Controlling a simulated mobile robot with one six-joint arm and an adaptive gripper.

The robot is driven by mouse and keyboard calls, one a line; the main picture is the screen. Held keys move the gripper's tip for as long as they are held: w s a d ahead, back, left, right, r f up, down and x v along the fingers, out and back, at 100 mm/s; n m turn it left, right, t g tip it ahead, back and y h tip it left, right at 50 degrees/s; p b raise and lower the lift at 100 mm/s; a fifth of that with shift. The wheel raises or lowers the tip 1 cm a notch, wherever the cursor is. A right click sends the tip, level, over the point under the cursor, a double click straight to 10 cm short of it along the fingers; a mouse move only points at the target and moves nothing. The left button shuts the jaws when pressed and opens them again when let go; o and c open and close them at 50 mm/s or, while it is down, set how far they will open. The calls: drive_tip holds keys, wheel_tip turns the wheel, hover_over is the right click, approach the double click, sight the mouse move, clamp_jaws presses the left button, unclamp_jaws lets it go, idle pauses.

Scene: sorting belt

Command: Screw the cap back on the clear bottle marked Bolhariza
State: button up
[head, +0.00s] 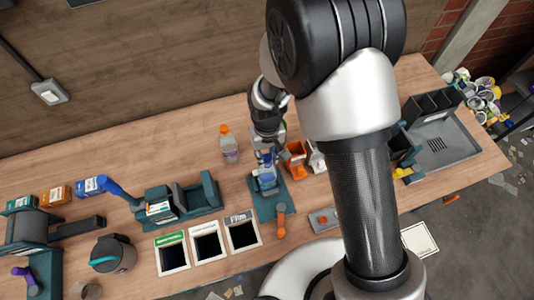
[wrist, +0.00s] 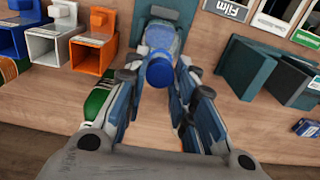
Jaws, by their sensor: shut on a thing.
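A clear bottle (wrist: 163,38) with a bluish tint stands in a teal holder (head: 267,205) at the middle of the bench. Its label cannot be read, so I cannot confirm the name Bolhariza. A blue cap (wrist: 159,72) shows at the bottle's near end in the wrist view, between my fingers. My gripper (wrist: 158,80) is shut on this cap; it also shows in the head view (head: 266,158), above the holder. I cannot tell whether the cap is seated on the neck or just above it. My arm and fingers hide part of the bottle.
An orange-capped bottle (head: 230,148) stands left of my gripper. A green bottle with a white label (wrist: 98,100) is close beside my left finger. An orange bin (wrist: 93,40) and a white bin (wrist: 47,45) stand nearby. A Film bin (head: 242,233) lies at the front edge.

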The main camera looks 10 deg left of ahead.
sight(268, 158)
drive_tip(key=shift+f+b, duration=0.6)
drive_tip(key=shift+f, duration=0.05)
idle(0.6)
drive_tip(key=o, duration=0.7)
drive_tip(key=shift+r, duration=0.1)
wheel_tip(268, 158, up, 12)
idle(0.3)
drive_tip(key=shift+d, duration=0.1)
